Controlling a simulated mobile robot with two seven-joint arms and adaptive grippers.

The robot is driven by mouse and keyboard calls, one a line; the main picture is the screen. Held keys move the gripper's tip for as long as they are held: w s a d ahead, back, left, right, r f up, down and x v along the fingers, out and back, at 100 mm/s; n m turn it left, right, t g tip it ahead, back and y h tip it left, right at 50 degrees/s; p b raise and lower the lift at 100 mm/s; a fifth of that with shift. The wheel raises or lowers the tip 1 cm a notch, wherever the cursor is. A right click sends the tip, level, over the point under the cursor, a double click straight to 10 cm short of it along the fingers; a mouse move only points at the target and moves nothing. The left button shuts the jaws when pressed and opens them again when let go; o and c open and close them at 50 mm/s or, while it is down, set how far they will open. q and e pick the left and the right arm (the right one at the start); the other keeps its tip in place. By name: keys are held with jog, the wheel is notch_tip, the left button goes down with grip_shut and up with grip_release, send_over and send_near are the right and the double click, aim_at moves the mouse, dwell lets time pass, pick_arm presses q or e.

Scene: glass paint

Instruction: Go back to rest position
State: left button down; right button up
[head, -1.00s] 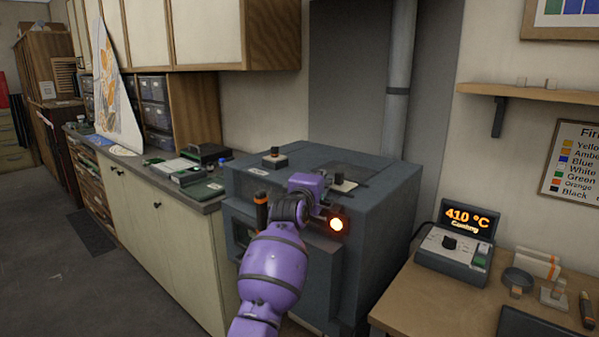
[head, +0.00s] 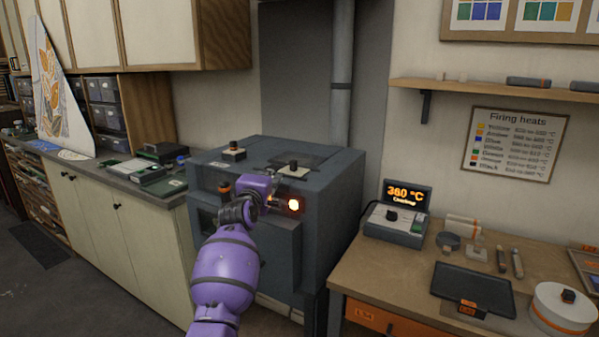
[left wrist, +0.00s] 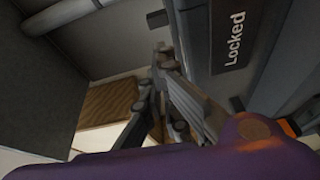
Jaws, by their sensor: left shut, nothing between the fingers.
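My left arm is purple and reaches up from the bottom of the head view. In the left wrist view the grey finger linkages (left wrist: 166,82) come together, shut and empty, beside a dark panel labelled "Locked" (left wrist: 236,35). I cannot tell whether the fingers touch the kiln. My right gripper is in neither view.
A controller (head: 399,213) reading 360 °C stands on the wooden table (head: 390,285) right of the kiln. A dark tray (head: 472,289) and a white round container (head: 563,308) are also there.

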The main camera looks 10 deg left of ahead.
pick_arm(q)
jog(key=s+d+f+m+g, duration=0.2)
jog(key=s+d+f+m, duration=0.1)
jog(key=s+f+m, duration=1.65)
jog(key=s+f+g, duration=0.2)
jog(key=s+f, duration=0.7)
jog(key=s, duration=0.4)
jog(key=s+f+n+g, duration=0.1)
jog(key=s+f+g, duration=0.1)
jog(key=s+f, duration=0.8)
jog(key=s+d+f+n+g, duration=0.1)
jog(key=s+f+g, duration=0.2)
jog(key=s+f, duration=0.7)
jog(key=s, duration=0.7)
